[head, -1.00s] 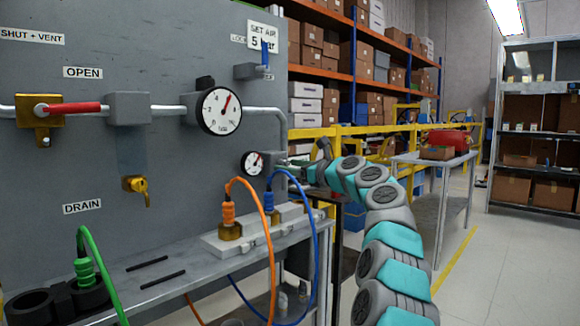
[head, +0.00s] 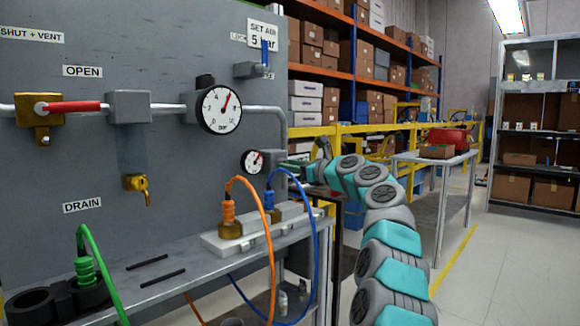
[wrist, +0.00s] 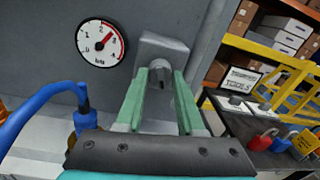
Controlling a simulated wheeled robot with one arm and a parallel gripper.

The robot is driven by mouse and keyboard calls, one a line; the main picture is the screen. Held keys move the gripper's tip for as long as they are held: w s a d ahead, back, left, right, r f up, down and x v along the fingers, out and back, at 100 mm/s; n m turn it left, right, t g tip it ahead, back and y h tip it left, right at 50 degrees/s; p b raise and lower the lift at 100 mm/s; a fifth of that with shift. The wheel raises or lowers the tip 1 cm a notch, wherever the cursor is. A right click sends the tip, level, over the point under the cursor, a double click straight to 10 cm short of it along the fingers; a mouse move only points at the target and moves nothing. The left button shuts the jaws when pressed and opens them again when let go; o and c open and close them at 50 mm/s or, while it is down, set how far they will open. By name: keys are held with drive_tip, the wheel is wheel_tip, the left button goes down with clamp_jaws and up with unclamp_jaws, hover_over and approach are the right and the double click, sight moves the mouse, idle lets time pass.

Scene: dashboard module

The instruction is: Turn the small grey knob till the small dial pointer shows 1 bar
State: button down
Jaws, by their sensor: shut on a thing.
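The small grey knob (wrist: 161,46) sticks out from the grey panel, right of the small dial. My gripper (wrist: 160,76) has its two green fingers on either side of the knob and is shut on it. The fingers hide part of the knob. The small white dial (wrist: 101,43) is marked 0 to 4, with a red arc on its right. Its pointer slants to the upper right, roughly between 2 and 3. In the head view the small dial (head: 252,161) is tiny, and my gripper (head: 294,162) reaches the panel's right edge beside it.
A larger dial (head: 221,109) sits above on the pipe. An orange hose (head: 259,200) and a blue hose (head: 315,230) loop in front of the panel below the small dial. Padlocks (wrist: 267,138) lie on a dark surface at right. Open floor lies further right.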

drive_tip(key=shift+r+n+p, duration=0.1)
drive_tip(key=shift+n+p, duration=0.3)
drive_tip(key=shift+n, duration=0.1)
drive_tip(key=n+b, duration=0.1)
drive_tip(key=n, duration=0.5)
drive_tip(key=n+b, duration=0.1)
drive_tip(key=n, duration=0.5)
drive_tip(key=n+b, duration=0.2)
drive_tip(key=n, duration=0.4)
drive_tip(key=shift+f+n+y, duration=0.3)
drive_tip(key=shift+y, duration=0.1)
drive_tip(key=shift+g, duration=0.4)
drive_tip(key=c, duration=0.5)
unclamp_jaws()
drive_tip(key=shift+r, duration=0.1)
